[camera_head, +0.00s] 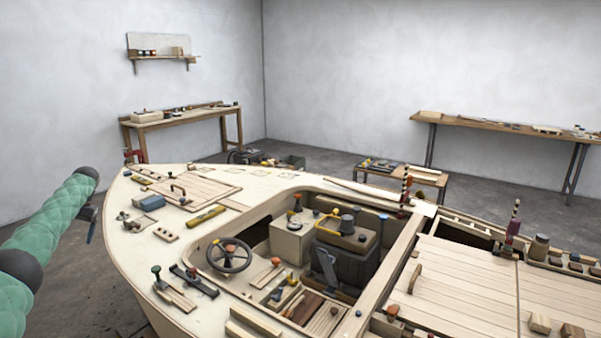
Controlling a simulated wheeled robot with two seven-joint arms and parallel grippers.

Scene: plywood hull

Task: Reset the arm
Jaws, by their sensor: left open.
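My left arm, in a green quilted sleeve with dark joints, comes in from the left edge. My left gripper (90,224) shows small and dark below the arm's far joint, partly hidden by the arm. It is open, with nothing visible in it. It hangs over the floor, left of the plywood hull (128,232) and apart from it. My right arm and gripper are not in view.
A workbench (180,116) and a long table (500,128) stand along the walls. Floor at left is clear.

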